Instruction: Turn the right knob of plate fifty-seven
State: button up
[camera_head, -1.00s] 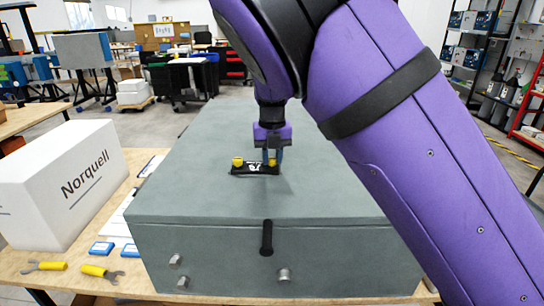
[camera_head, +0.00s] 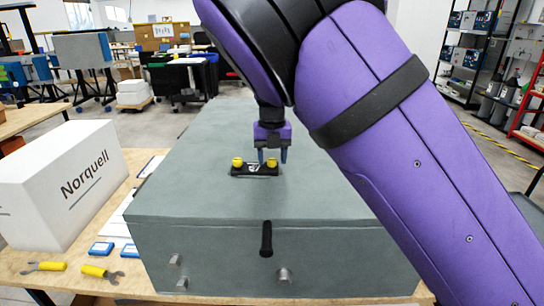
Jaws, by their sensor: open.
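A small black plate (camera_head: 254,171) with a white mark lies on top of the large grey analyser box (camera_head: 200,205). I cannot read its number clearly. It has two yellow knobs, the left knob (camera_head: 237,162) and the right knob (camera_head: 272,163). My gripper (camera_head: 272,160) points down over the right end of the plate. Its dark blue fingers are apart, one on each side of the right knob. I cannot tell whether they touch it. The left finger hides part of the plate's mark.
The box front carries a black handle (camera_head: 266,239) and grey fittings. On the wooden table to the left are a white box marked Norquell (camera_head: 60,185), blue cases (camera_head: 101,248) and yellow-handled wrenches (camera_head: 100,272). The box top around the plate is clear.

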aim_at(272, 159)
notch_tip(272, 159, up, 11)
dwell(0.5)
jog(key=shift+f, duration=0.1)
